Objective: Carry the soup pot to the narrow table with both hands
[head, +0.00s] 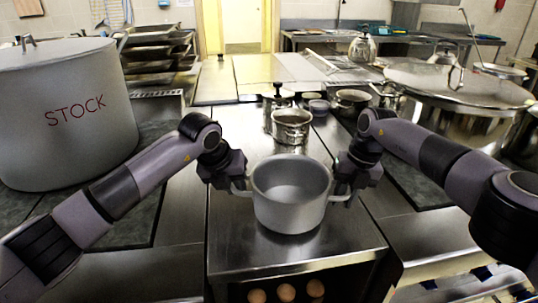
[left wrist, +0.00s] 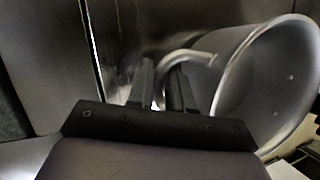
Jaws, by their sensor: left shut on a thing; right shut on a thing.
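The soup pot (head: 290,210) is a plain grey open pot with two side handles, in the middle of the head view. It looks upright and empty, over a steel counter; I cannot tell whether it touches the surface. My left gripper (head: 238,190) is shut on its left handle. The left wrist view shows the fingers (left wrist: 162,92) at the curved handle (left wrist: 190,57), beside the pot wall (left wrist: 232,75). My right gripper (head: 345,193) is shut on the right handle, its fingertips partly hidden. I cannot tell which surface is the narrow table.
A large pot marked STOCK (head: 65,125) stands at left, and a big lidded steel pot (head: 455,100) at right. Smaller steel pots (head: 291,126) stand just behind the soup pot. Several round brown items (head: 286,291) sit below the counter (head: 290,255). Bare steel shows in front of the pot.

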